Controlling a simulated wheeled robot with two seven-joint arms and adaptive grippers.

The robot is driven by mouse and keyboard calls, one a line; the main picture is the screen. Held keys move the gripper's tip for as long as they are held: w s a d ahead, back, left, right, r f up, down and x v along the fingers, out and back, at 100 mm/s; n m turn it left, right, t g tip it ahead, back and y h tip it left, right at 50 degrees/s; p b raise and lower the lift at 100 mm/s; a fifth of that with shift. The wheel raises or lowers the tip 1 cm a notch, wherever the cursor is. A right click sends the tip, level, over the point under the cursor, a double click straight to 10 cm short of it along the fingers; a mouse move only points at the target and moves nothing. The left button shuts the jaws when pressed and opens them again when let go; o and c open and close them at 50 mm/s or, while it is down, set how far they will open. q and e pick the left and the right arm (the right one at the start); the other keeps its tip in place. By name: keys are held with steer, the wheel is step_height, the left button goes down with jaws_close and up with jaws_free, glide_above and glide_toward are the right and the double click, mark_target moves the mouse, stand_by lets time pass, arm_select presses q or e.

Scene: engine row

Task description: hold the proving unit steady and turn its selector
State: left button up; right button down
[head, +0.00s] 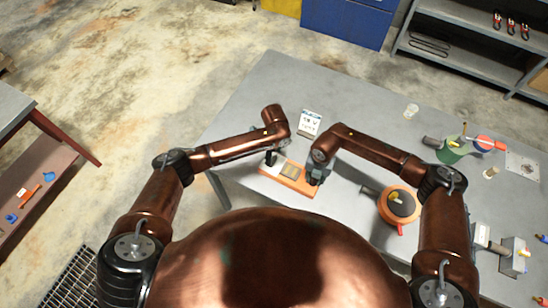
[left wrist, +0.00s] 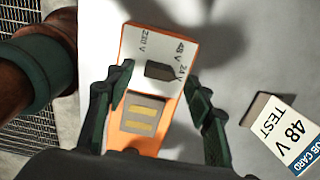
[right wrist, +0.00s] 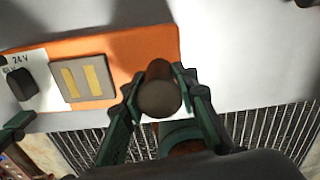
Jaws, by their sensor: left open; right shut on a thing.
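The proving unit (head: 296,184) is an orange block lying on the grey table. Its white panel (left wrist: 180,35) reads 230 V, 48 V and 24 V around a black selector knob (left wrist: 160,71); I cannot tell surely which mark the knob points at. A grey pad (right wrist: 83,78) with two gold strips lies beside the panel. My left gripper (left wrist: 158,80) is open, its fingers on either side of the selector with gaps. My right gripper (right wrist: 160,86) is shut on the brown round-topped handle (right wrist: 158,98) at the unit's other end.
A job card (left wrist: 283,130) reading TEST 48 V stands near the unit; it also shows in the head view (head: 309,122). An orange round item (head: 399,205) and a green container (head: 451,150) stand to the right. The table behind the card is clear.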

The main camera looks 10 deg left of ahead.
arm_select(q)
steer(key=shift+f, duration=1.15)
steer(key=shift+c, duration=0.4)
steer(key=c, duration=1.1)
steer(key=n, duration=0.4)
steer(key=shift+a+n, duration=0.15)
steer(key=shift+n, duration=1.75)
